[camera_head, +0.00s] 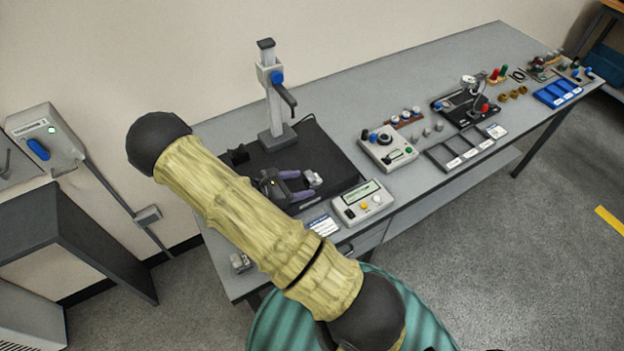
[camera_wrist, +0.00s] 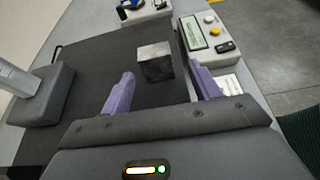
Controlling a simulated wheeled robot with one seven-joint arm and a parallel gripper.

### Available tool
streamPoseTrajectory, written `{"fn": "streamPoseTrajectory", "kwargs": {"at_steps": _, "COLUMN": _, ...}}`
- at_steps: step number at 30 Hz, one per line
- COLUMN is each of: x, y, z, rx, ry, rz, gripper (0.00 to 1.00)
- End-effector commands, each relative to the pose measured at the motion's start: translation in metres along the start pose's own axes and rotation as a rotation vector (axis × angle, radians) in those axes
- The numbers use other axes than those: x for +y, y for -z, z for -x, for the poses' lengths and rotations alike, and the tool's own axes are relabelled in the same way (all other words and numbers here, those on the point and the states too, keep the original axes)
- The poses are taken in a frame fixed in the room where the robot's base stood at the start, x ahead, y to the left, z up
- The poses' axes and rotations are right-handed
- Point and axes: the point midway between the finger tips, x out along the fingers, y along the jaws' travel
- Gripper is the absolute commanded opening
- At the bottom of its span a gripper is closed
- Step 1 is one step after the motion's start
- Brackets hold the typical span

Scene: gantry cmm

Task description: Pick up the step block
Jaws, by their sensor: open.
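The step block (camera_wrist: 155,63) is a small grey metal block on the dark plate (camera_wrist: 93,64) of the height gauge. In the wrist view it lies ahead of my fingertips, roughly between their lines, and nothing visibly touches it. In the head view the block (camera_head: 312,178) sits just to the right of my gripper's fingertips. My gripper (camera_head: 304,184) has two purple fingers, spread apart and empty; they also show in the wrist view (camera_wrist: 158,82). My gripper is low over the plate. The exact height above it is hard to tell.
A height gauge column (camera_head: 272,100) stands on the plate behind my gripper. A readout box (camera_head: 362,203) with yellow and white buttons is close on the right. Another instrument box (camera_head: 388,150) and trays (camera_head: 461,153) stand farther right along the grey bench (camera_head: 359,92).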

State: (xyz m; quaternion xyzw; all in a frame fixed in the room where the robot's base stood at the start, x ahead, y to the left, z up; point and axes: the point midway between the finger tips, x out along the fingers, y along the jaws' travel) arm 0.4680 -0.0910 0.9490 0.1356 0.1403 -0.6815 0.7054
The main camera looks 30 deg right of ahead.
Motion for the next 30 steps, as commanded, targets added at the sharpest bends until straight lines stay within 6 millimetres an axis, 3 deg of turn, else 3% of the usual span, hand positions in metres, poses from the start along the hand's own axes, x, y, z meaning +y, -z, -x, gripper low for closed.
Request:
{"fn": "streamPoseTrajectory", "kwargs": {"at_steps": 4, "x": 0.0, "y": -0.004, "z": -0.007, "rx": -0.001, "ry": 0.003, "rz": 0.0, "gripper": 0.62}}
{"fn": "streamPoseTrajectory", "kwargs": {"at_steps": 15, "x": 0.003, "y": -0.005, "z": -0.051, "rx": 0.0, "ry": 0.0, "rz": 0.0, "gripper": 0.62}}
{"fn": "streamPoseTrajectory", "kwargs": {"at_steps": 30, "x": 0.003, "y": -0.005, "z": -0.052, "rx": 0.0, "ry": 0.0, "rz": 0.0, "gripper": 0.62}}
